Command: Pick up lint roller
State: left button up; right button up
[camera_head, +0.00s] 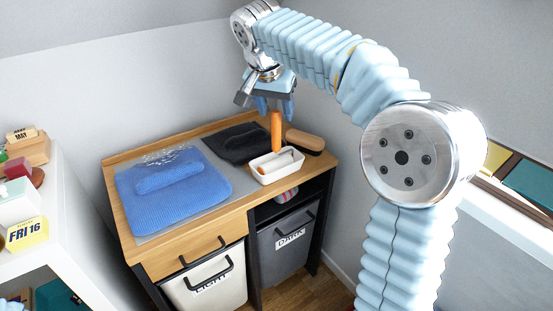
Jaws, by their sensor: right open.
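What looks like the lint roller shows as an upright orange handle (276,132) at a white tray (265,178) on the right part of the wooden counter. Its lower end meets the tray area, and I cannot make out the roller part clearly. My right gripper (274,108) hangs from above with its blue fingers pointing down. It is open, with its fingertips around or just above the top of the orange handle; I cannot tell whether they touch it. My left gripper is not in view.
A blue folded garment (170,192) lies on the counter (120,215) at left, with a black folded cloth (240,142) behind the tray. Bins labelled LIGHT (208,287) and DARK (285,245) stand below. A white shelf (75,235) stands at left.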

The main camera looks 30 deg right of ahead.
aim_at(277, 120)
jog(key=x, duration=0.5)
jog(key=shift+w, duration=0.1)
grip_shut()
